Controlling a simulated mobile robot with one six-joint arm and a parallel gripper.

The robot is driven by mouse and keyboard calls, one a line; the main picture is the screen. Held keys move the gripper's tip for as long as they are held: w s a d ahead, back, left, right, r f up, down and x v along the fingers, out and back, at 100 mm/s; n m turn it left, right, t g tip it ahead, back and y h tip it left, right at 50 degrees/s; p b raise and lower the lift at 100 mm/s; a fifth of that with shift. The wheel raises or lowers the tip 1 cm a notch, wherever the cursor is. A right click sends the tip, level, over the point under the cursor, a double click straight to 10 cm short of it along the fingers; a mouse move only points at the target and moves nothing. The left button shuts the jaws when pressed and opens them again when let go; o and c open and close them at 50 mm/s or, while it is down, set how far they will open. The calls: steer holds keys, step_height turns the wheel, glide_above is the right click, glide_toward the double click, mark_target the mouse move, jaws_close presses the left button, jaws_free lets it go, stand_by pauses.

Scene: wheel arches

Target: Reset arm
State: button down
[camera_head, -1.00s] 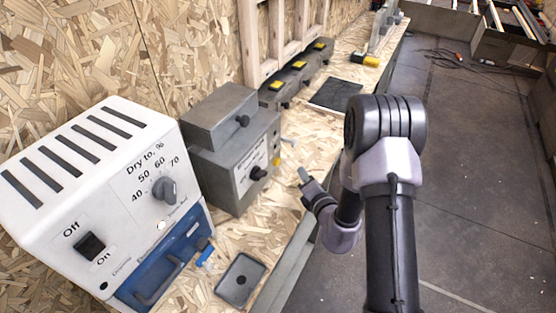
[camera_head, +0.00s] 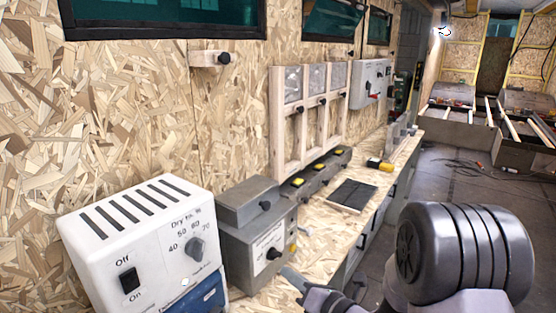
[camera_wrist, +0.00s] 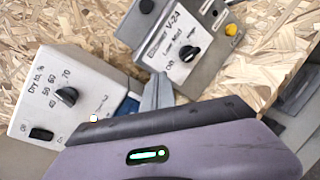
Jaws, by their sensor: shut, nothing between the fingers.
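My gripper (camera_head: 293,279) shows at the bottom of the head view, in front of the grey box, with part of my arm at the lower right. In the wrist view my gripper (camera_wrist: 157,92) has its fingers together with nothing between them. The fingers point toward the gap between the white dryer box (camera_wrist: 62,92) and the grey box (camera_wrist: 190,50) marked V-24. I cannot see the fingers touching either one.
The white dryer (camera_head: 150,240) and the grey box (camera_head: 258,235) stand on a chipboard bench (camera_head: 325,232). A dark flat plate (camera_head: 351,195) and a yellow-black item (camera_head: 378,164) lie farther along. Wooden frames (camera_head: 310,110) stand against the wall. Open floor (camera_head: 470,180) lies right of the bench.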

steer(key=s+a+r+n+g+y, duration=0.1)
steer(key=s+a+r+n+g, duration=0.35)
steer(key=s+n, duration=0.3)
steer(key=s+a+r+n+g+y, duration=0.2)
steer(key=s+a+r+n+g, duration=0.25)
steer(key=s+n, duration=0.3)
steer(key=s+d+n+g+h, duration=0.1)
steer(key=s+d+n+h, duration=0.5)
steer(key=s+n, duration=0.55)
steer(key=s+d+r+n+t+h, duration=0.1)
steer(key=d+n+h, duration=0.4)
steer(key=d, duration=0.5)
steer(key=shift+s+r+t, duration=0.2)
steer(key=shift+s+t, duration=0.3)
steer(key=shift+t, duration=0.4)
steer(key=shift+a, duration=0.1)
